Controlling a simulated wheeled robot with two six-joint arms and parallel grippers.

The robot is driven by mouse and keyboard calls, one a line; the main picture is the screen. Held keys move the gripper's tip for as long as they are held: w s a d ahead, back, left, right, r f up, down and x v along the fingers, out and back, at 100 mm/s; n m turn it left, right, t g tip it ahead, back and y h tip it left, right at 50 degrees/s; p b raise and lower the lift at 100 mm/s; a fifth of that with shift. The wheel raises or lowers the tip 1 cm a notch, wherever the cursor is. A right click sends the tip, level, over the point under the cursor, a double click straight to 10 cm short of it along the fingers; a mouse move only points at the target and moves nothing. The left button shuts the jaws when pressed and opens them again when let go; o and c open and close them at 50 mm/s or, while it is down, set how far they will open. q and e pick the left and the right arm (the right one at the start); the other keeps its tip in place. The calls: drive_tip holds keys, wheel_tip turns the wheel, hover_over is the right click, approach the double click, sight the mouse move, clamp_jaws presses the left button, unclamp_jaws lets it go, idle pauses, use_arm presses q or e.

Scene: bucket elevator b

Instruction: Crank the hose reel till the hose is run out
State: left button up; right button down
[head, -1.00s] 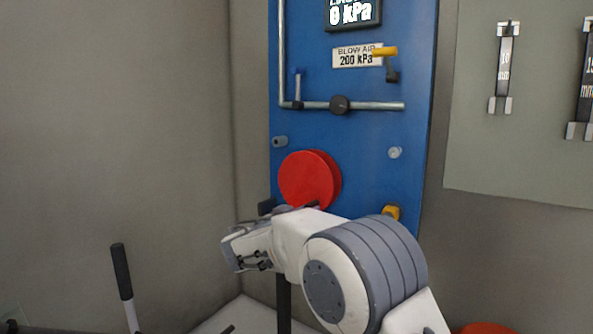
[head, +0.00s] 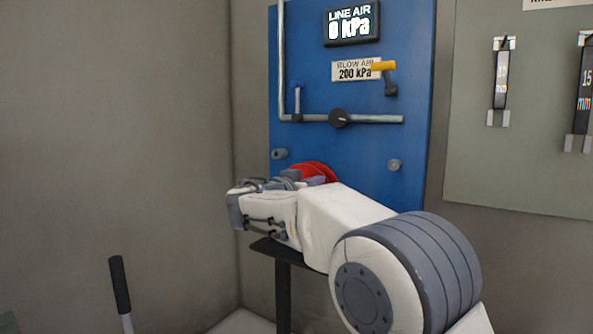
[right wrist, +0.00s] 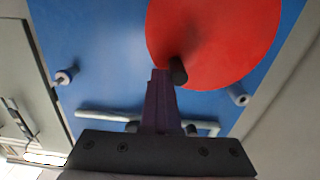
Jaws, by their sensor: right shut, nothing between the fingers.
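The hose reel is a red disc (head: 318,168) low on the blue panel. In the head view my right arm hides most of it. In the right wrist view the red disc (right wrist: 215,40) fills the upper middle, and its short black crank knob (right wrist: 178,71) sticks out near the rim. My right gripper (head: 316,181) is in front of the reel. In the right wrist view its purple fingers (right wrist: 160,74) are shut and empty, with their tips just left of the knob; I cannot tell if they touch it. No hose can be made out. My left gripper is out of view.
The blue panel (head: 345,155) carries a pipe with a black valve knob (head: 339,118), a yellow-handled valve (head: 384,68), a LINE AIR display (head: 352,24) reading 0 kPa, and grey pegs. A black-handled lever (head: 119,285) stands lower left. A grey tool board (head: 520,165) hangs right.

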sight(306, 169)
drive_tip(key=shift+w+a+r+p, duration=0.4)
drive_tip(key=shift+a+r+p, duration=0.1)
drive_tip(key=shift+a+r, duration=0.1)
drive_tip(key=shift+w+a+r+p, duration=0.35)
drive_tip(key=shift+a+r+p, duration=0.1)
drive_tip(key=shift+r, duration=0.15)
drive_tip(key=w+a+f+p, duration=0.2)
drive_tip(key=w+a+p, duration=0.3)
drive_tip(key=a+p, duration=0.2)
drive_tip(key=shift+w+a+f+p, duration=0.15)
drive_tip(key=shift+w+a+p, duration=0.15)
drive_tip(key=shift+w+a, duration=0.15)
drive_tip(key=shift+c, duration=1)
unclamp_jaws()
drive_tip(key=b+v, duration=0.5)
drive_tip(key=v, duration=0.2)
drive_tip(key=shift+b, duration=0.3)
